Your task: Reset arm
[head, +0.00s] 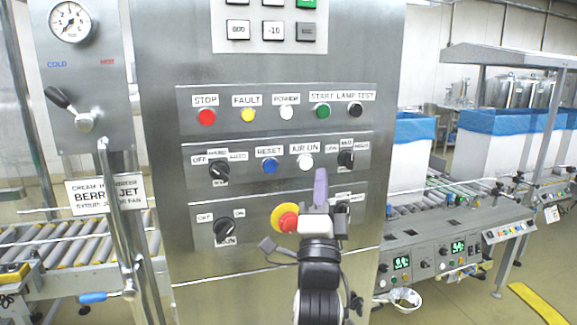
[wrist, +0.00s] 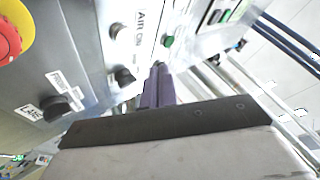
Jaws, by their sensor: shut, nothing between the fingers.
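My gripper (head: 320,188) is raised in front of the lower part of a grey metal control panel (head: 165,105) in the head view. Its purple fingers point up and are shut with nothing between them. In the wrist view the purple fingers (wrist: 158,88) show past the dark gripper edge, in front of the panel. The red and yellow emergency stop button (head: 288,220) is just left of my gripper and partly covered by it. My gripper covers part of the lowest row, and a black knob (head: 343,208) there is partly hidden. I cannot tell whether my gripper touches the panel.
Above are a blue RESET button (head: 270,165), a white AIR ON button (head: 305,161) and a row of coloured buttons including red STOP (head: 207,117). Roller conveyors (head: 85,245) flank the panel. Blue-lined boxes (head: 490,135) stand at right. A gauge (head: 70,22) and lever are at left.

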